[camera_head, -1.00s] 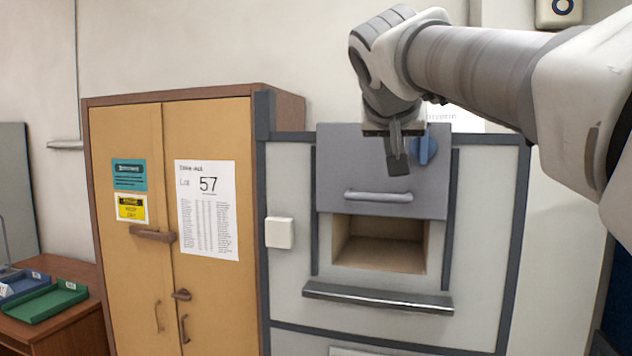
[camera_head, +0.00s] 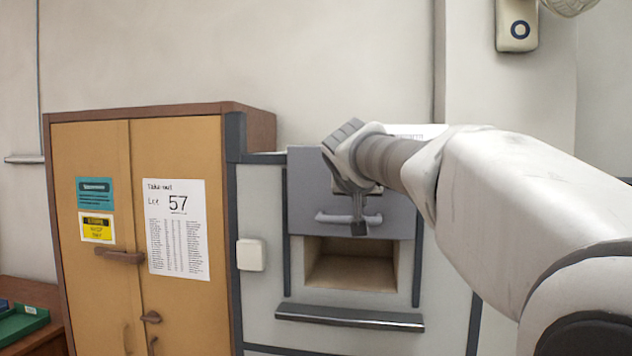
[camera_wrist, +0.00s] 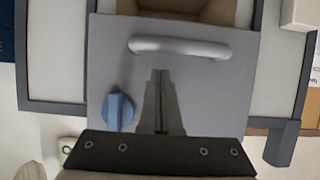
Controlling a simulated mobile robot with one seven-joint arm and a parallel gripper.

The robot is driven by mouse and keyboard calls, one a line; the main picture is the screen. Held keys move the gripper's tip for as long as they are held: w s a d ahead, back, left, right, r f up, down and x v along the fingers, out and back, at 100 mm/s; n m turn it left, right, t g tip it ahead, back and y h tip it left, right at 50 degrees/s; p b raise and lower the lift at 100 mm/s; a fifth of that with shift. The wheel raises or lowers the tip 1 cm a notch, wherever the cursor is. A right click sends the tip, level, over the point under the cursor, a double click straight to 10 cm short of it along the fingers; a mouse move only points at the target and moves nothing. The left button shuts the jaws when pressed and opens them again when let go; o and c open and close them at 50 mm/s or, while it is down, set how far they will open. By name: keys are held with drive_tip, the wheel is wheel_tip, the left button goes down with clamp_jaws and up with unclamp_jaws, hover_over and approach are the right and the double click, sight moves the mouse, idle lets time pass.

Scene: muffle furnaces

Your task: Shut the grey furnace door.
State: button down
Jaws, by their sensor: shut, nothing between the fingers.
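The grey furnace door (camera_head: 300,185) is a flat panel that stands raised, with the furnace opening (camera_head: 350,268) showing below it. Its light grey bar handle (camera_head: 330,218) runs across its lower part; it also shows in the wrist view (camera_wrist: 190,49). My gripper (camera_head: 358,229) is shut and empty, pointing down in front of the door at handle height in the head view. In the wrist view the closed fingertips (camera_wrist: 160,73) appear just short of the handle; I cannot tell whether they touch it. A blue knob (camera_wrist: 118,110) on the door shows beside the fingers.
A metal ledge (camera_head: 350,318) juts out below the opening. A white box (camera_head: 251,254) is on the furnace front at left. A tan cupboard (camera_head: 95,290) with notices stands to the left. My arm covers the furnace's right side.

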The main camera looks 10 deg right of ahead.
drive_tip(key=shift+s+f, duration=0.1)
drive_tip(key=shift+f, duration=0.6)
wheel_tip(320, 180, down, 18)
drive_tip(key=b, duration=1.9)
drive_tip(key=shift+r, duration=0.15)
